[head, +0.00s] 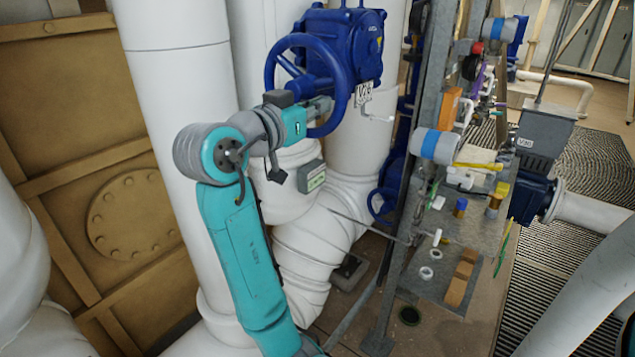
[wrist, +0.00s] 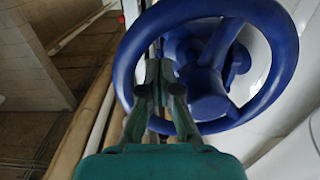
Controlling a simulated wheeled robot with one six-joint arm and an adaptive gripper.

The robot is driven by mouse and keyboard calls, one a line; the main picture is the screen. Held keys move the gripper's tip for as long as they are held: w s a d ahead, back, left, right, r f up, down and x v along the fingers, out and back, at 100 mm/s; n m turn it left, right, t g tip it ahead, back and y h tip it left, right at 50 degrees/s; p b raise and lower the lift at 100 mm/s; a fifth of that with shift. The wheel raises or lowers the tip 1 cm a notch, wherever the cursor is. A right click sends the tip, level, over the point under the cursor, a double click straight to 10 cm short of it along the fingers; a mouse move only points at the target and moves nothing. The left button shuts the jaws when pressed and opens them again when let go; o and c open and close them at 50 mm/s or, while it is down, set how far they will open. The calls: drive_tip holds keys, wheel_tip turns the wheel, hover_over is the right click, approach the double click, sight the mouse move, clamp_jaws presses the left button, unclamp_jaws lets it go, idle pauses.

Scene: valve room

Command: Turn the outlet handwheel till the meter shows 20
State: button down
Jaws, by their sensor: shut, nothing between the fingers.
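A large blue handwheel (head: 341,68) with spokes is mounted on a blue valve body on a white vertical pipe. A tag that seems to read V28 (head: 364,93) hangs beside it. In the wrist view the handwheel (wrist: 283,62) fills the upper right. My gripper (head: 324,107) is at the wheel's lower left, with its fingers shut and empty. In the wrist view the fingertips (wrist: 161,78) overlap the wheel's opening, left of the hub; I cannot tell whether they touch the rim or a spoke. A small grey box with a greenish panel (head: 311,177), perhaps the meter, sits below; its reading is not legible.
White pipes (head: 185,120) stand close behind and beside my arm. A grey metal rack (head: 450,262) with bottles, blocks and rings stands to the right. A second blue wheel (head: 382,203) is low behind the rack's post. Grated floor (head: 590,170) lies at the far right.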

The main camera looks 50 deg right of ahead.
sight(323, 84)
drive_tip(key=shift+r, duration=0.1)
drive_tip(key=shift+s+r, duration=0.25)
drive_tip(key=shift+r, duration=0.6)
drive_tip(key=shift+w+r, duration=0.15)
drive_tip(key=shift+r, duration=0.8)
